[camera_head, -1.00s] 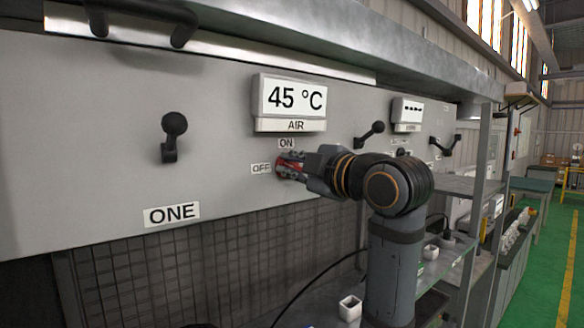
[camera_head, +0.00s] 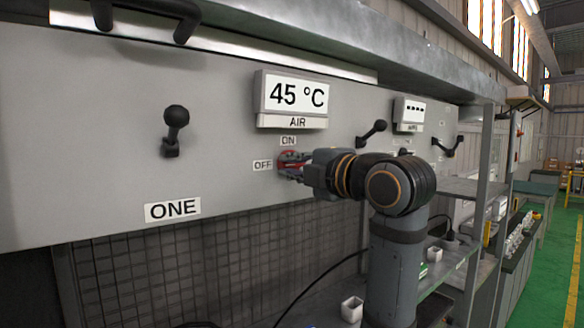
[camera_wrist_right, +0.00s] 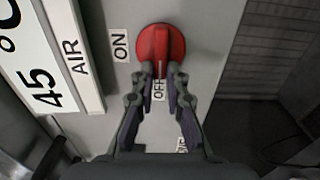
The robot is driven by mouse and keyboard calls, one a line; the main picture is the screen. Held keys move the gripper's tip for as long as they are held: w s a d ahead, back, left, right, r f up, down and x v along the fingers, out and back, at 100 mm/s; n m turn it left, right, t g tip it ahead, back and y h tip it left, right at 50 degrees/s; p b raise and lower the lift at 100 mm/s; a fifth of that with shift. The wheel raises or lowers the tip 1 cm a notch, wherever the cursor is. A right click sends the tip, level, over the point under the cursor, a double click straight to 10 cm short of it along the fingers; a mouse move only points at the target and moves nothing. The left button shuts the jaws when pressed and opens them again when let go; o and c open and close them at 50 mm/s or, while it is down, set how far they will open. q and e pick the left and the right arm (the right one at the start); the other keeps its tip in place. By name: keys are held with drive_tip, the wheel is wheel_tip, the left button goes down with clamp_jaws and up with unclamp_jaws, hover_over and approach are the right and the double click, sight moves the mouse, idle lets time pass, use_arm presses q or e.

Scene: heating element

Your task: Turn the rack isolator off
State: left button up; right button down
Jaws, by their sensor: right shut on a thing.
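The rack isolator is a red rotary knob (camera_head: 290,157) on the grey panel, below the 45 °C AIR display. The ON label (camera_head: 288,140) is above it and the OFF label (camera_head: 262,165) is to its left. My right gripper (camera_head: 291,170) is at the knob and partly covers it. In the right wrist view, the knob (camera_wrist_right: 160,42) has its raised grip lined up toward the OFF label (camera_wrist_right: 158,90). My right gripper's fingertips (camera_wrist_right: 160,70) are shut on the near end of that grip. My left gripper is not in view.
A black lever (camera_head: 174,130) is on the panel at left, above the ONE label (camera_head: 173,209). Another lever (camera_head: 371,133) is right of the AIR display (camera_head: 293,97). A metal ledge overhangs the panel. Shelves (camera_head: 470,188) stand right of my arm.

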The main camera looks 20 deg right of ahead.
drive_tip(key=shift+f, duration=0.2)
drive_tip(key=c, duration=1.6)
unclamp_jaws()
drive_tip(key=shift+o, duration=1.2)
drive_tip(key=shift+s+r, duration=0.1)
drive_tip(key=shift+r, duration=0.05)
drive_tip(key=v, duration=1.2)
